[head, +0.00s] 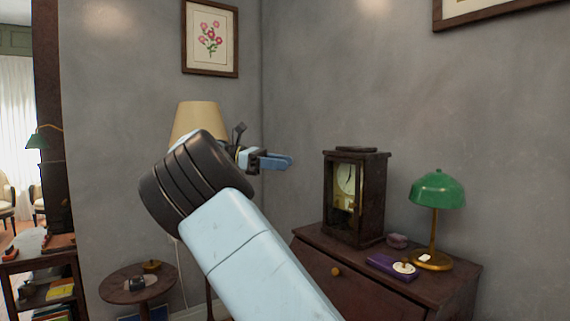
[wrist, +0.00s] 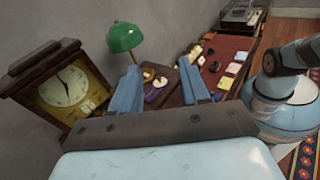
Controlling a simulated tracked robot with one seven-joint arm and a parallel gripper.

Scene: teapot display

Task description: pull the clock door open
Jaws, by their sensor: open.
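The clock (head: 355,196) is a dark wooden case standing upright on a brown chest at the right in the head view. Its front shows a pale round dial and brass parts; I cannot tell whether its door is closed. My gripper (head: 277,161) is raised in the air left of the clock in the picture, apart from it. In the wrist view the clock (wrist: 62,92) is tilted at the left, and my gripper (wrist: 158,84) has its two blue fingers spread, with nothing held between them. The door's handle is too small to make out.
A green lamp (head: 438,192), a purple box (head: 393,267) and small items stand right of the clock on the chest (head: 318,262). A round side table (head: 125,287) and a floor lamp (head: 196,122) are at the left. Space between gripper and clock looks clear.

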